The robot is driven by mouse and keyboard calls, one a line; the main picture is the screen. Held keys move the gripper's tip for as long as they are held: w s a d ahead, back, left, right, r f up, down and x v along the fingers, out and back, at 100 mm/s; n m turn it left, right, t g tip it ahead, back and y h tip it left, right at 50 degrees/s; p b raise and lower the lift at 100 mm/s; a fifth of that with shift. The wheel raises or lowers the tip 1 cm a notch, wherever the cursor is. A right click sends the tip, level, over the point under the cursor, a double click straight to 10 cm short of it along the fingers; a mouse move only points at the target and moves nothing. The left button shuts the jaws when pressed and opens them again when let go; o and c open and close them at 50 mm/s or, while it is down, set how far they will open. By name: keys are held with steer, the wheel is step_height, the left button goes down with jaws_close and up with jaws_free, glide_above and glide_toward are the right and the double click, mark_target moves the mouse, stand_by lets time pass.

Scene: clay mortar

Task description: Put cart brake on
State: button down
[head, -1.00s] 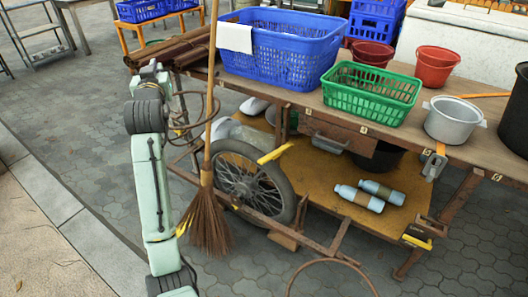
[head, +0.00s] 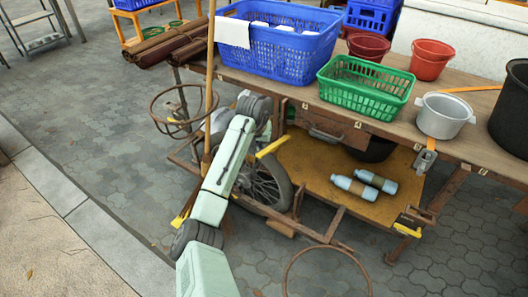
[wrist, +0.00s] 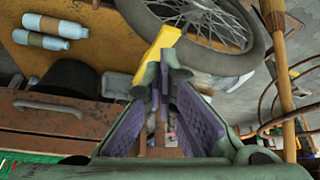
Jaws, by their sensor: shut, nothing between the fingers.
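The wooden cart (head: 465,150) stands with its spoked wheel (head: 265,187) under the near side. A yellow lever (head: 272,147) sticks out beside the top of the wheel. The lever also shows in the wrist view (wrist: 160,50), near the wheel's tyre (wrist: 195,58). My gripper (wrist: 163,80) is shut and empty, with its fingertips right at the lever's lower end in that view. I cannot tell whether they touch it. In the head view my gripper is hidden behind my arm, which covers part of the wheel.
A broom (head: 210,90) leans upright beside the wheel, close to my arm. A rusty hoop (head: 178,112) is at the left and another ring (head: 327,250) is in front. Blue bottles (head: 375,181) lie on the lower shelf. Baskets and pots stand on top. The paving at left is clear.

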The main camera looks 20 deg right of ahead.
mark_target(264, 152)
steer(key=b+x, duration=0.5)
steer(key=shift+f+b, duration=0.3)
steer(key=shift+b, duration=0.05)
steer(key=shift+w+d+f+b, duration=0.25)
steer(key=shift+w+f+b, duration=0.15)
steer(key=shift+f+b, duration=0.2)
